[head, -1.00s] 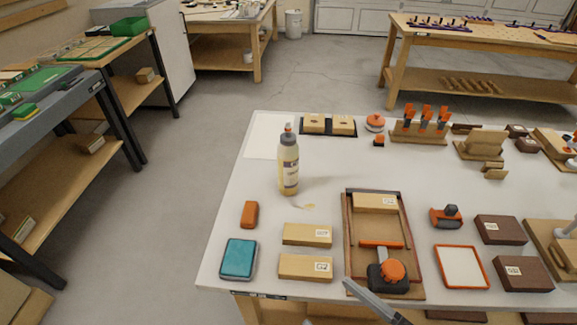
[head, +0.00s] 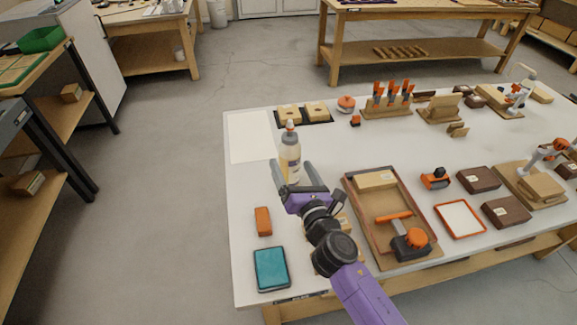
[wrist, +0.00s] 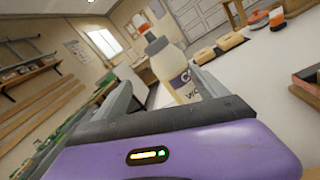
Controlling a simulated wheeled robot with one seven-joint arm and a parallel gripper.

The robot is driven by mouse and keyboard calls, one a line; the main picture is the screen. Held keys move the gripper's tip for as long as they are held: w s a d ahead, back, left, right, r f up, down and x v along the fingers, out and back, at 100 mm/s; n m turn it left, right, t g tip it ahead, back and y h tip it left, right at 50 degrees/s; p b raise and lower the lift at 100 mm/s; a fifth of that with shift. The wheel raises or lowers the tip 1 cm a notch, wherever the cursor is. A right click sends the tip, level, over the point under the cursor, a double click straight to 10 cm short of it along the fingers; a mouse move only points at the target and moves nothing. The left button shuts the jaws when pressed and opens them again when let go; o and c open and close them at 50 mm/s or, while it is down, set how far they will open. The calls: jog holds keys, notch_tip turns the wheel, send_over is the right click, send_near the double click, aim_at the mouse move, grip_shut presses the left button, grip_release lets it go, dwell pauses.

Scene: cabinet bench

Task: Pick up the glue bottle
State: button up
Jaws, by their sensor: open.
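The glue bottle (head: 290,155) stands upright on the white table (head: 250,190), pale yellowish with a grey top and an orange-red tip. My gripper (head: 293,172) is open, at the near side of the bottle, with its fingers pointing towards it. In the wrist view the bottle (wrist: 172,68) shows beyond the gripper's body, between the two fingers. The bottle's lower part is hidden by my gripper in both views. I cannot tell whether a finger touches it.
A teal box (head: 271,268) and an orange block (head: 263,221) lie near the front left edge. A wooden tray (head: 352,195) with a clamp-like tool lies to the right. Wooden blocks on a dark mat (head: 318,121) lie behind the bottle. A white sheet (head: 250,135) is bare.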

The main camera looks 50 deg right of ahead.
aim_at(290, 150)
jog(key=shift+s+d+f+n+h, duration=0.15)
jog(key=shift+f+n, duration=0.15)
jog(key=shift+n, duration=0.15)
jog(key=shift+s+d+f+n+h, duration=0.15)
jog(key=shift+f+n, duration=0.15)
jog(key=shift+n, duration=0.15)
jog(key=shift+d+n+g, duration=0.25)
jog(key=shift+n+g, duration=0.05)
jog(key=shift+n, duration=0.5)
jog(key=shift+p+x, duration=0.55)
jog(key=shift+x, duration=3.3)
jog(key=shift+s+d, duration=0.1)
grip_shut()
jog(key=shift+r, duration=0.15)
